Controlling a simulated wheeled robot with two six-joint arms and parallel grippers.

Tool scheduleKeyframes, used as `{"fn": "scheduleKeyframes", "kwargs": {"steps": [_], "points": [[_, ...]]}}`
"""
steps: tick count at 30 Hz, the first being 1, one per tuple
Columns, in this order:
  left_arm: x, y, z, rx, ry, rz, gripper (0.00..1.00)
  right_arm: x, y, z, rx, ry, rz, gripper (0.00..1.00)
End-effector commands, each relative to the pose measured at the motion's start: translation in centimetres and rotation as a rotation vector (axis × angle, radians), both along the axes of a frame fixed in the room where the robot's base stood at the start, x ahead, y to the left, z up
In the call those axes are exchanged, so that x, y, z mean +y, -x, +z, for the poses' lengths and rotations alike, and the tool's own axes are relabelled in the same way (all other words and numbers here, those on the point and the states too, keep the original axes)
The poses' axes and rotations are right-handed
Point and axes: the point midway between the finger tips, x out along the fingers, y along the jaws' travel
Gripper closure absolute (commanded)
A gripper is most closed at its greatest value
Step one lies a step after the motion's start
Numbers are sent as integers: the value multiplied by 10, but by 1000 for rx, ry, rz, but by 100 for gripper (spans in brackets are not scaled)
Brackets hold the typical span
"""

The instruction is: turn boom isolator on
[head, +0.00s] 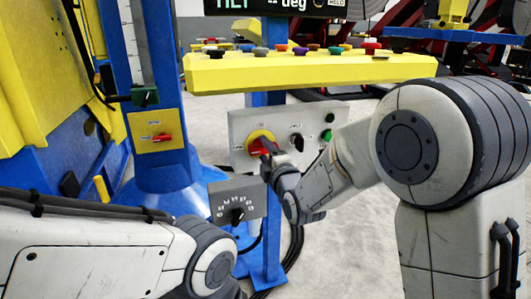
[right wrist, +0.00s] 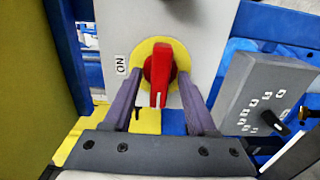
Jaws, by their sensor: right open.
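A red rotary switch (head: 256,147) sits on a yellow disc on a pale grey panel (head: 239,122). In the right wrist view the red switch (right wrist: 160,72) has its handle pointing down the picture, and an ON label (right wrist: 121,65) is left of the disc. My right gripper (head: 268,152) is at this switch, partly covering it in the head view. In the right wrist view the right gripper (right wrist: 160,80) is open, with one finger on each side of the handle and gaps between. My left arm shows at lower left; its gripper is out of view.
Another red switch (head: 162,137) sits on a yellow plate on the blue column. A dark selector box (head: 238,201) is below the panel. A yellow button console (head: 310,69) hangs above.

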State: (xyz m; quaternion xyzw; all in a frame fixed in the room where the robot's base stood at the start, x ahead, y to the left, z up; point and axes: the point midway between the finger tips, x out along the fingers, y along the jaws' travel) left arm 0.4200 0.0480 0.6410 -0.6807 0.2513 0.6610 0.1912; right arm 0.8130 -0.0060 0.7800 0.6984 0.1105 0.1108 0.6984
Motion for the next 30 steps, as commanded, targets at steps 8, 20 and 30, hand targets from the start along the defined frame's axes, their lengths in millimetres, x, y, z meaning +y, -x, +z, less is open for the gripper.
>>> {"fn": "scheduleKeyframes", "kwargs": {"steps": [8, 20, 30], "points": [[0, 0, 0, 0, 0, 0, 43, 0, 0, 0, 0, 0, 0, 100], [0, 0, -3, 0, 0, 0, 43, 0, 1, -1, 18, -52, 0, 100], [0, 0, -12, 0, 0, 0, 43, 0, 1, -2, 93, -283, 0, 100]]}}
